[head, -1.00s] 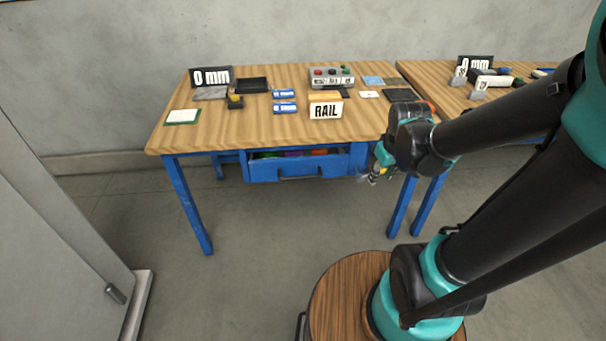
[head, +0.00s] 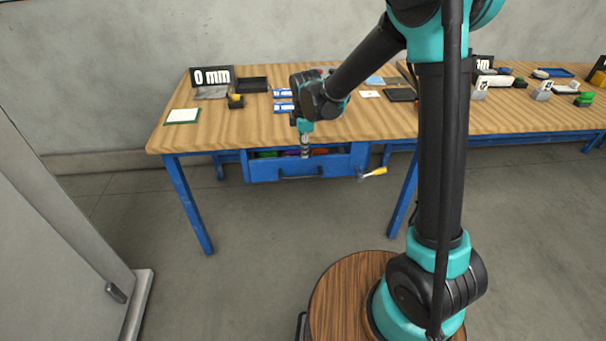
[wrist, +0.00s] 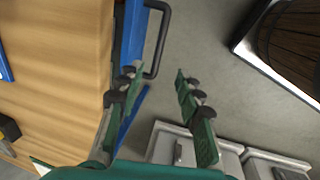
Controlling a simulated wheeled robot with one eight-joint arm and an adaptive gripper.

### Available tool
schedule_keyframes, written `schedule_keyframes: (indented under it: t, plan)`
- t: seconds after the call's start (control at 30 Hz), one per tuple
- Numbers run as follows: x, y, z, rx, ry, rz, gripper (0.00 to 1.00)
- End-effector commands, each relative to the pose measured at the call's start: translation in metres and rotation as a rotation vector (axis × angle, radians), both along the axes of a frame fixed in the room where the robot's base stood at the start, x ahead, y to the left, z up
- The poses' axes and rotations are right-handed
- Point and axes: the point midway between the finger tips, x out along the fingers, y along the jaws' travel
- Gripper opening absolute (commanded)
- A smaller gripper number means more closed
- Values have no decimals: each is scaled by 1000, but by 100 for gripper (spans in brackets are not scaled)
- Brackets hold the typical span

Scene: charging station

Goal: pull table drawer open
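The blue table drawer (head: 270,171) hangs under the wooden tabletop, with coloured items showing above its front. Its black handle (head: 287,177) is on the front and shows in the wrist view (wrist: 163,40) as a bar standing off the blue front. My gripper (head: 306,154) points down at the drawer front, near the right part of the handle. In the wrist view my gripper (wrist: 159,75) is open, with two green fingers apart. The near end of the handle appears between the fingertips. I cannot tell how far below them it lies, and nothing is visibly held.
The wooden table (head: 225,130) carries a 0 mm sign (head: 212,76), a black tray (head: 252,84) and small parts. A yellow-handled tool (head: 374,172) juts out to the drawer's right. A grey cabinet (head: 60,220) stands at left. The floor before the drawer is clear.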

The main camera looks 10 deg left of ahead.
Motion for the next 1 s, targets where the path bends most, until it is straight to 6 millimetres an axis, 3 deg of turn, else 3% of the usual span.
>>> schedule_keyframes:
  t: [0.7, 1.0]
  plan:
    - [22, 5, -119, 2, -1, -3, 36]
    - [28, 6, -149, 2, -1, -3, 36]
